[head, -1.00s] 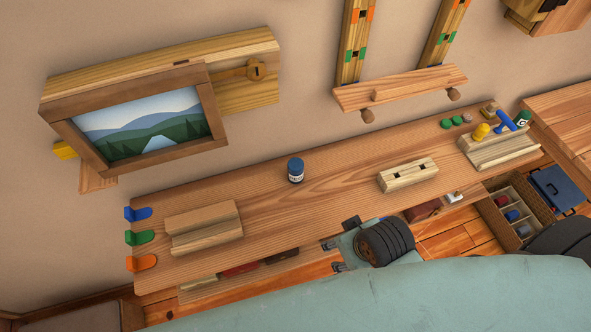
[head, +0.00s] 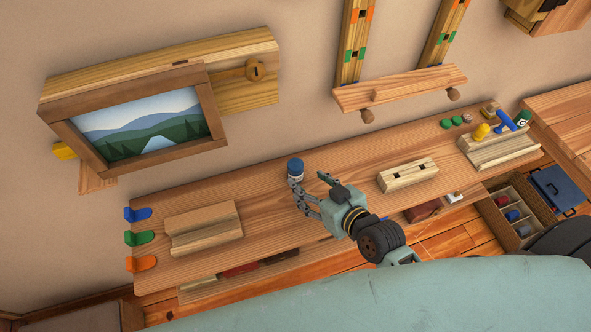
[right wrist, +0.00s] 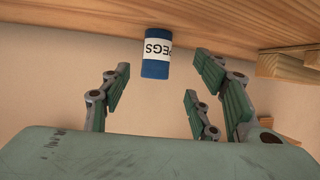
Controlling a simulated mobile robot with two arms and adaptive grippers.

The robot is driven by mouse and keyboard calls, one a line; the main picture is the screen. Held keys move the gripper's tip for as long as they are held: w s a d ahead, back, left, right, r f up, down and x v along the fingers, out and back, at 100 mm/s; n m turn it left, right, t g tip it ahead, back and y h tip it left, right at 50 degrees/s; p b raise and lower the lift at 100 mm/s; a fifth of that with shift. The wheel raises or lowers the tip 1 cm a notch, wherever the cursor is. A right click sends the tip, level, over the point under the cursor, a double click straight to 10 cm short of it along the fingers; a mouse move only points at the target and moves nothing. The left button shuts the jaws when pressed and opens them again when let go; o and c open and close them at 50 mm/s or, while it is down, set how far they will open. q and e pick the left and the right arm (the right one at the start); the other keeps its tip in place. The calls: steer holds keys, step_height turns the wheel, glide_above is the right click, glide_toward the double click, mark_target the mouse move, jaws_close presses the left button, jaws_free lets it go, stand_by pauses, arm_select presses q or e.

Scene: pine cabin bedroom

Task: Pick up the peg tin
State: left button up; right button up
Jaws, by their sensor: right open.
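The peg tin (head: 295,167) is a small dark blue can with a white band, standing on the long wooden bench (head: 275,207) near its back edge. In the right wrist view the tin (right wrist: 156,55) shows its label "PEGS" and stands ahead of the fingers, toward the wooden surface, which is at the top of that picture. My right gripper (head: 311,181) is open and empty over the bench. In the head view its left finger overlaps the lower part of the tin; I cannot tell whether they touch. My left gripper is out of view.
A slotted wooden block (head: 407,174) stands right of my right gripper, and a stepped wooden block (head: 204,228) stands to the left. Coloured hooks (head: 140,237) line the bench's left end. A framed picture (head: 143,127) hangs above. The bench between stepped block and tin is clear.

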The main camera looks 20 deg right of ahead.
mark_target(300, 172)
steer(key=shift+w+d, duration=0.15)
steer(key=shift+w, duration=0.2)
steer(key=shift+w+t, duration=0.3)
steer(key=shift+p+x, duration=0.75)
steer(key=shift+x, duration=2.75)
steer(key=c, duration=1.3)
steer(key=shift+r, duration=0.1)
steer(key=shift+c, duration=0.2)
